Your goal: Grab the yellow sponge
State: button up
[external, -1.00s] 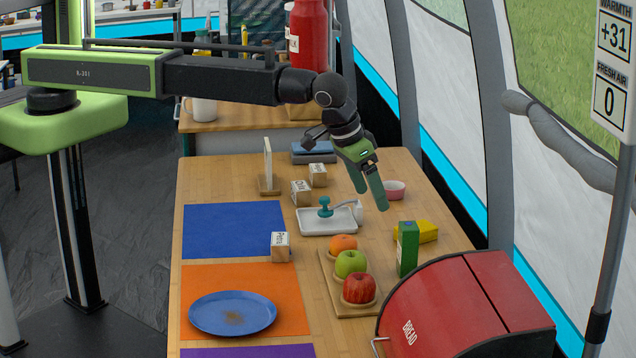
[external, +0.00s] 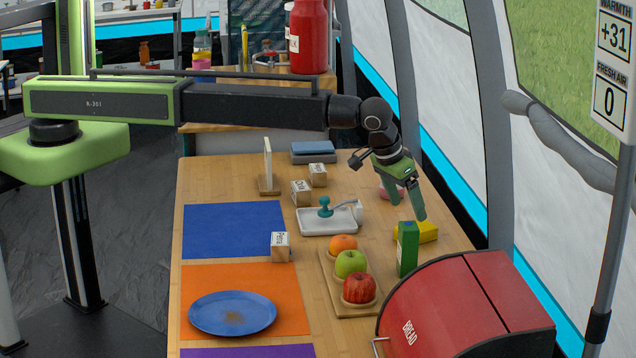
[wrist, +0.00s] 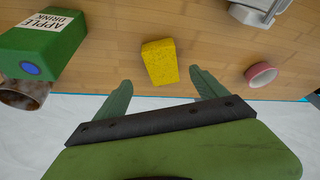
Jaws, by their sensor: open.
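The yellow sponge (external: 426,231) lies on the wooden table toward its right side, partly behind the green drink carton. It also shows in the wrist view (wrist: 160,62), ahead of my fingers and between their lines. My gripper (external: 410,214) hangs above the table just over the sponge, with its fingers pointing down. In the wrist view my gripper (wrist: 160,84) is open with nothing between its fingers, and the sponge is apart from both of them.
The green apple drink carton (external: 408,248) stands close beside the sponge. A pink bowl (external: 392,193) is behind my gripper. A fruit board (external: 340,300) and a red bread bin (external: 440,305) are nearer the front. A white tray (external: 318,228) lies to the left.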

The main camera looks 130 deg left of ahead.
jog(key=shift+x, duration=0.9)
jog(key=b+x, duration=0.5)
jog(key=shift+a, duration=0.3)
jog(key=shift+r, duration=0.2)
jog(key=shift+f, duration=0.25)
jog(key=shift+c, duration=0.4)
